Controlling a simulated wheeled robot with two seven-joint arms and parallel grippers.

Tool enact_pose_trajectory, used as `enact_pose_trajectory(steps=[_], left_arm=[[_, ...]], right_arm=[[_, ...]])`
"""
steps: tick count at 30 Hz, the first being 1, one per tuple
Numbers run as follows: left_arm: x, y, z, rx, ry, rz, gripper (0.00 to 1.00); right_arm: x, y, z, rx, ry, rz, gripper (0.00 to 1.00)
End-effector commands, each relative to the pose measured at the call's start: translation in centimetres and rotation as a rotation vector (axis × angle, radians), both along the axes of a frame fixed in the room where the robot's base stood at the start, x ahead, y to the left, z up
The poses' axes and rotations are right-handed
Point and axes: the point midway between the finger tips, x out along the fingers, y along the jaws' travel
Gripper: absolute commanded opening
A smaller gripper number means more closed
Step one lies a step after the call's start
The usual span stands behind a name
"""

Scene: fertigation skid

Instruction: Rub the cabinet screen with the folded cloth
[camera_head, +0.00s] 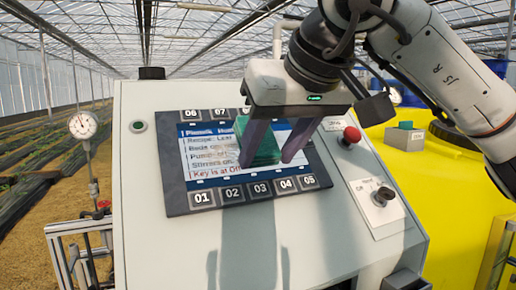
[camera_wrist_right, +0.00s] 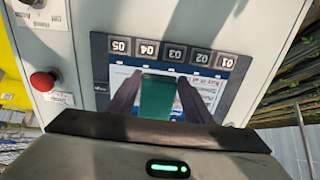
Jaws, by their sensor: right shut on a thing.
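The cabinet screen (camera_head: 203,163) is set in the sloping face of a pale grey cabinet (camera_head: 150,228). It shows lines of text, with numbered keys along its top and bottom edges. My right gripper (camera_head: 266,160) is over the right half of the screen, its fingers pointing down at it. It is shut on the folded cloth (camera_head: 262,149), a green block. The wrist view shows the cloth (camera_wrist_right: 157,96) between the two dark fingers, over the screen (camera_wrist_right: 215,88). I cannot tell whether the cloth touches the glass. My left gripper is out of view.
A red push button (camera_head: 351,135) and a plate with a key switch (camera_head: 382,196) are right of the screen. A green indicator (camera_head: 138,126) is at upper left. A gauge (camera_head: 83,125) stands beside the cabinet. A yellow tank (camera_head: 455,195) is at the right.

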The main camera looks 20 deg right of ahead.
Motion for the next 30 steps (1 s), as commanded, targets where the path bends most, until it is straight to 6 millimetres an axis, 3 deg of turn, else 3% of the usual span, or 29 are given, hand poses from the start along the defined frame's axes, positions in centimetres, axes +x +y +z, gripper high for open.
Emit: enact_pose_trajectory(steps=[30], left_arm=[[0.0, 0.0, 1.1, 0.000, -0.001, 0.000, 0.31]], right_arm=[[0.1, -6.4, -0.1, 0.001, 0.000, -0.001, 0.28]])
